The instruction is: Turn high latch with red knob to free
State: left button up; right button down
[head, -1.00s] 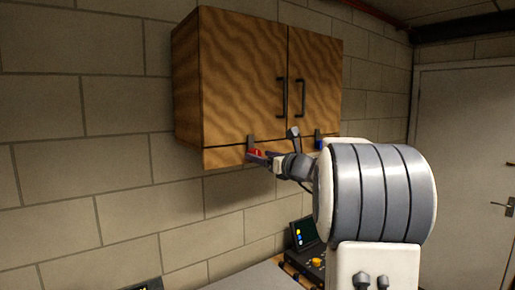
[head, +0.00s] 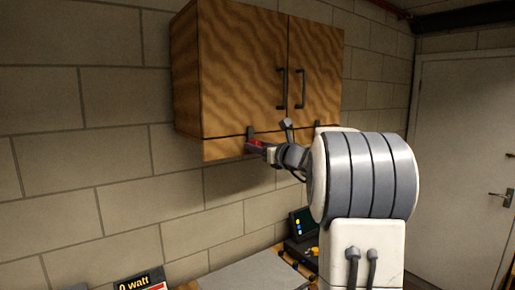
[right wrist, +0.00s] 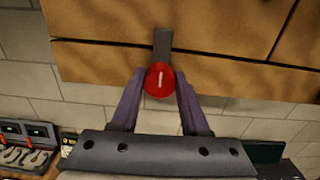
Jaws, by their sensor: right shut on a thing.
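The wooden cabinet (head: 240,75) hangs on the wall with two doors and dark handles. The latch with the red knob (head: 256,143) is at its lower left edge. In the right wrist view the red knob (right wrist: 160,80) is round with a pale upright line, and a dark latch bar (right wrist: 162,42) stands upright above it across the door seam. My right gripper (head: 262,148) is shut on the red knob; its purple fingers (right wrist: 158,88) stand on either side of it in the right wrist view. The blue knob is hidden behind my right arm. My left gripper is out of view.
A second dark latch (head: 317,126) sits at the cabinet's lower right edge, partly hidden. Below, a grey surface (head: 255,277) and a device with a screen (head: 303,222) stand by the wall. A door (head: 460,170) is at the right.

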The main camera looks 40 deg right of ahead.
jog(key=shift+a+f+n+b, duration=0.1)
jog(key=shift+f+n+b, duration=0.05)
jog(key=shift+n+b, duration=4.45)
jog(key=shift+a+f+n+b, duration=0.1)
jog(key=shift+f+n+b, duration=0.05)
jog(key=shift+n+b, duration=4.45)
jog(key=shift+b, duration=0.45)
jog(key=shift+c, duration=2)
grip_release()
jog(key=shift+s, duration=0.1)
